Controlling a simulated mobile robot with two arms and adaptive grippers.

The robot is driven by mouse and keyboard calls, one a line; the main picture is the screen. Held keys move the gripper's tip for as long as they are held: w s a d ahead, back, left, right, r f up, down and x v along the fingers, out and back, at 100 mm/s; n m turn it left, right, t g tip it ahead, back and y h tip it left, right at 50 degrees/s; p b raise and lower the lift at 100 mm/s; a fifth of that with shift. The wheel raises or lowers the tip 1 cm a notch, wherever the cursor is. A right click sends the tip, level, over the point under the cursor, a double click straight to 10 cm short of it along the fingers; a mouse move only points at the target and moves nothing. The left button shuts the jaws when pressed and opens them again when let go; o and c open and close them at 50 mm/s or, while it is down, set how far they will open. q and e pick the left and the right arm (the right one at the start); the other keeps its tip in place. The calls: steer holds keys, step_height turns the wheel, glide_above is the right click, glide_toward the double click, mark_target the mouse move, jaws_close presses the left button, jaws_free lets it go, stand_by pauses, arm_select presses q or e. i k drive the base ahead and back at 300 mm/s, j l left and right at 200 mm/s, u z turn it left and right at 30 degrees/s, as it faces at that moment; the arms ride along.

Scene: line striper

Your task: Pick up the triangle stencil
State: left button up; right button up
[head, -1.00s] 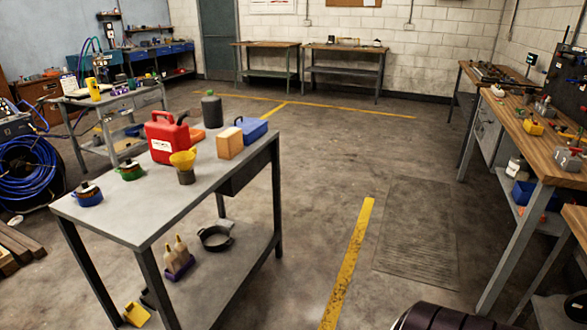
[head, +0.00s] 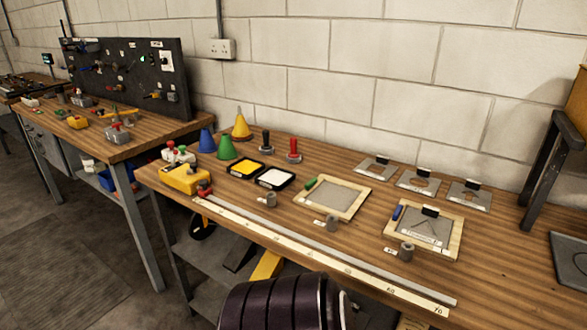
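Three small grey metal stencil plates with black grips lie in a row at the back of the wooden bench in the head view: a left plate (head: 366,171), a middle plate (head: 409,184) and a right plate (head: 482,202). Each seems to have a cut-out, but the shapes are too small to tell which one is the triangle stencil. All three lie flat and apart from each other. Neither of my grippers is in view. A dark rounded part of my own body shows at the bottom edge.
Two wood-framed screens (head: 330,197) lie in front of the plates, with grey cylinders nearby. A long ruler (head: 320,257) runs along the bench's (head: 510,270) front edge. Coloured cones (head: 227,148), paint trays (head: 275,178) and a yellow tool (head: 185,178) stand at left. A dark metal frame (head: 546,170) stands at right.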

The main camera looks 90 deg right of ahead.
mark_target(441, 226)
steer(key=z, duration=3.7)
